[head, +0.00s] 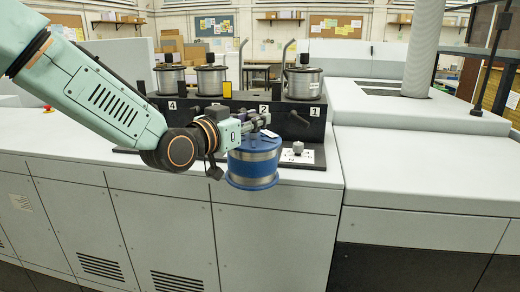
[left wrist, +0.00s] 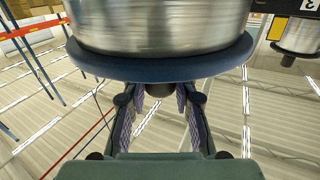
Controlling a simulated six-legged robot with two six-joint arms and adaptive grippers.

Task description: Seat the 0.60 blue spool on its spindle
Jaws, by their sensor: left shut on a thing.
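My left gripper (head: 262,124) is shut on the top of the blue spool (head: 253,163), which has blue flanges and silver wire. The spool hangs roughly upright below the fingers, at the front edge of the machine top. In the left wrist view the spool (left wrist: 160,28) fills the top middle, and the two fingers (left wrist: 158,100) close around a dark hub at its flange. The black spindle rack (head: 345,130) stands behind, with number labels 4, 2 and 1 readable. No spool shows above label 2 (head: 264,109); my gripper partly covers that area, and I cannot make out its spindle. My right gripper is out of view.
Grey spools sit on the rack at the left (head: 170,78), centre-left (head: 210,78) and right (head: 302,82). A white plate with a small silver knob (head: 297,148) lies right of the held spool. The grey machine top (head: 420,150) at right is clear.

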